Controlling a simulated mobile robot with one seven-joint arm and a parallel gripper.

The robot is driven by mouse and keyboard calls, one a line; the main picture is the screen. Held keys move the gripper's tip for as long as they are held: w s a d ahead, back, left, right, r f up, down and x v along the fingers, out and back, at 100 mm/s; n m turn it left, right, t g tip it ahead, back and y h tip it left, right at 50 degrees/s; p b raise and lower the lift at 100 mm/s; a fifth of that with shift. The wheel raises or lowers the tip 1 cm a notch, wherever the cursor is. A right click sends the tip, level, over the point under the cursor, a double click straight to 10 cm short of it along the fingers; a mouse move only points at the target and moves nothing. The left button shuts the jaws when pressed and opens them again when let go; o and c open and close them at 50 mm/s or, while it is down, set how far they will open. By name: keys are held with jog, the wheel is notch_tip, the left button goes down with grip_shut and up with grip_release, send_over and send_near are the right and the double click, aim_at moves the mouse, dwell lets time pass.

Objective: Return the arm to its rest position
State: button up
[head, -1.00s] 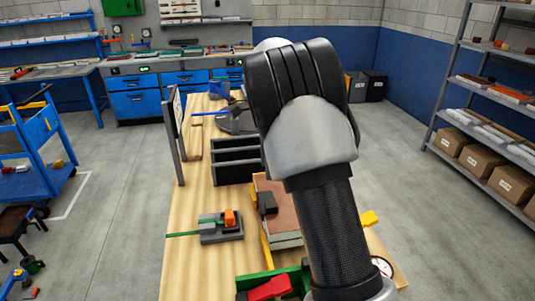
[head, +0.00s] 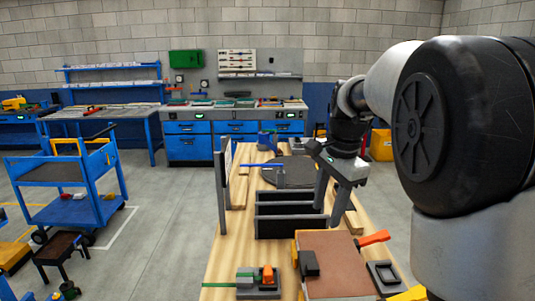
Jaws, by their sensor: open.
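My gripper (head: 329,206) is in the head view, to the right of centre, pointing down with its two fingers apart. Nothing shows between the fingers. It is in front of or above the far right part of the wooden workbench (head: 228,262), near the black divided rack (head: 283,227); its exact height is hard to tell. My arm fills the right side of the view, bent, with a large dark joint close to the camera. The brown-topped sandwich panel (head: 335,265) lies on the bench nearer me, apart from the gripper.
A green and grey fixture with an orange part (head: 258,282) sits at the near left of the bench. An orange-handled tool (head: 373,238) lies by the panel. A dark round plate (head: 290,172) is farther back. A blue cart (head: 70,185) stands left across open floor.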

jog(key=s+a+n+t, duration=0.1)
jog(key=s+n+t, duration=0.3)
jog(key=s+n, duration=0.9)
jog(key=s, duration=1.1)
jog(key=shift+h+p, duration=0.35)
jog(key=shift+h, duration=0.05)
